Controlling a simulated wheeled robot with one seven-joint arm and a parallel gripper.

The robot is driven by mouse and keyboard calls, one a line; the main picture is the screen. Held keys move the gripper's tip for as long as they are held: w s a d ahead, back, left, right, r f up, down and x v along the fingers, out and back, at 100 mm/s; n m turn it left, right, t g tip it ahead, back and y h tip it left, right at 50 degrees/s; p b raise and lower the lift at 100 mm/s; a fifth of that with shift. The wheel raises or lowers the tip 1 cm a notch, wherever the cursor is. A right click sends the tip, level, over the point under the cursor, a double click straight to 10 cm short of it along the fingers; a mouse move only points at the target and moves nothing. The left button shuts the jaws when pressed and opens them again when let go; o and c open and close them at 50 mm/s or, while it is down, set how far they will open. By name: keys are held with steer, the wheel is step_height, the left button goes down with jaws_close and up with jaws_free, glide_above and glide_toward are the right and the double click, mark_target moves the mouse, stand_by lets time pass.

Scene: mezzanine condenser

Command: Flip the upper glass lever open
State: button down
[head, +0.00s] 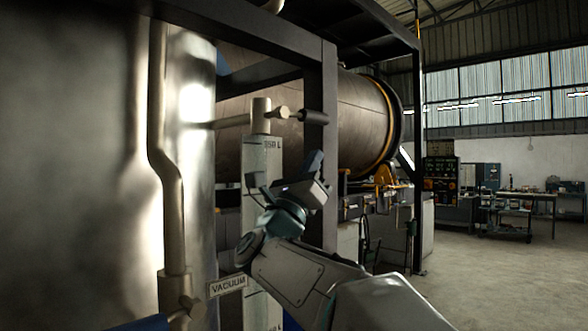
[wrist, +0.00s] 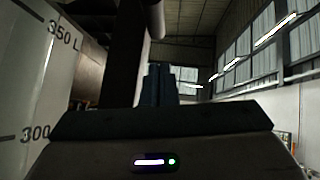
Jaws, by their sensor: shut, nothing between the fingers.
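The upper glass lever (head: 313,116) is a dark cylindrical grip. It sticks out to the right from a beige valve fitting (head: 262,115) at the top of the pale level gauge (head: 262,158). In the wrist view the lever's grip (wrist: 156,18) shows at the top edge, above the fingers. My gripper (head: 316,161) is below the lever and apart from it, beside the gauge. Its two dark fingers are together in the wrist view (wrist: 160,84), with nothing between them.
A dark steel frame post (head: 323,150) stands just behind the gripper and lever. A large metal tank (head: 80,170) and a beige pipe (head: 165,150) fill the left. A VACUUM tag (head: 228,286) is low at the left. Open floor (head: 490,280) lies at the right.

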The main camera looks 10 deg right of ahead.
mark_target(323, 124)
steer(key=r, duration=0.1)
steer(key=w+r+p, duration=0.1)
steer(key=r+p, duration=0.1)
steer(key=r, duration=0.1)
steer(key=shift+w+d, duration=0.15)
steer(key=shift+d, duration=0.1)
steer(key=shift+w+a+r, duration=0.1)
steer(key=shift+r, duration=0.45)
